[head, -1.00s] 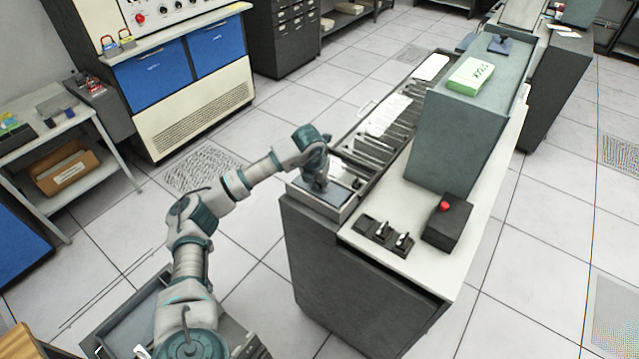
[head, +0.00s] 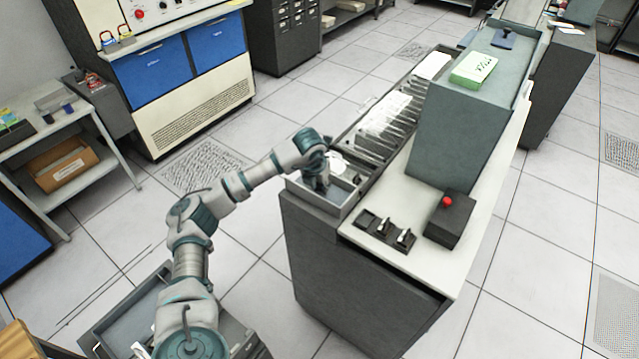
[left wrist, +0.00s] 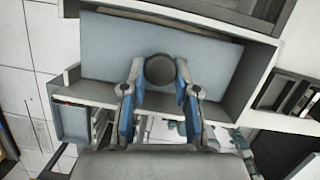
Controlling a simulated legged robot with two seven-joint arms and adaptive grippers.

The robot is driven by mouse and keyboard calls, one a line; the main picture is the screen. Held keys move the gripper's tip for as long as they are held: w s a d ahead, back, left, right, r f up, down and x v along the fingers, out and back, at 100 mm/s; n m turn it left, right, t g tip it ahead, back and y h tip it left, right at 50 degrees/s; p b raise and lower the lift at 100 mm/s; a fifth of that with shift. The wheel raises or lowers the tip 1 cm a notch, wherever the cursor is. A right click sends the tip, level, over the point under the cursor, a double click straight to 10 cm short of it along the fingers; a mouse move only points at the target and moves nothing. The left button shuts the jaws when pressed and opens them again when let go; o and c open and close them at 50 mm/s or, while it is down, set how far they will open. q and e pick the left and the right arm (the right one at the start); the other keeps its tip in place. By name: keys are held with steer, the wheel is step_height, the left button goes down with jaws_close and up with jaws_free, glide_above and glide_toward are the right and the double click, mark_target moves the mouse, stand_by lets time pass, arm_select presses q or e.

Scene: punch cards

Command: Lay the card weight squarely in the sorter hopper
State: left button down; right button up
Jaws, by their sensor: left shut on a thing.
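The card weight is a flat blue-grey plate (left wrist: 105,48) with a round dark knob (left wrist: 160,70), seen in the left wrist view. My left gripper (left wrist: 160,72) is shut on this knob, one finger on each side. The plate lies within the outline of the hopper walls (left wrist: 225,112), with a dark gap on its right and a brown strip along its far edge. Whether it rests on the bottom cannot be told. In the head view my left gripper (head: 319,182) is over the sorter hopper (head: 345,211) and hides much of the weight. My right gripper is not in view.
Pockets with pale cards (head: 385,120) run behind the hopper. A switch panel (head: 384,231) and a black box with a red button (head: 447,218) stand on the white top to the right. A tall grey-green housing (head: 460,135) bears a green-and-white card pack (head: 474,70).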

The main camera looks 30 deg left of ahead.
mark_target(319, 192)
arm_select(q)
steer(key=shift+f+b, duration=0.9)
steer(key=shift+f, duration=0.7)
steer(key=c, duration=0.8)
jaws_free()
steer(key=shift+r, duration=0.1)
steer(key=v, duration=1.1)
steer(key=shift+s+r, duration=0.1)
steer(key=shift+r, duration=0.25)
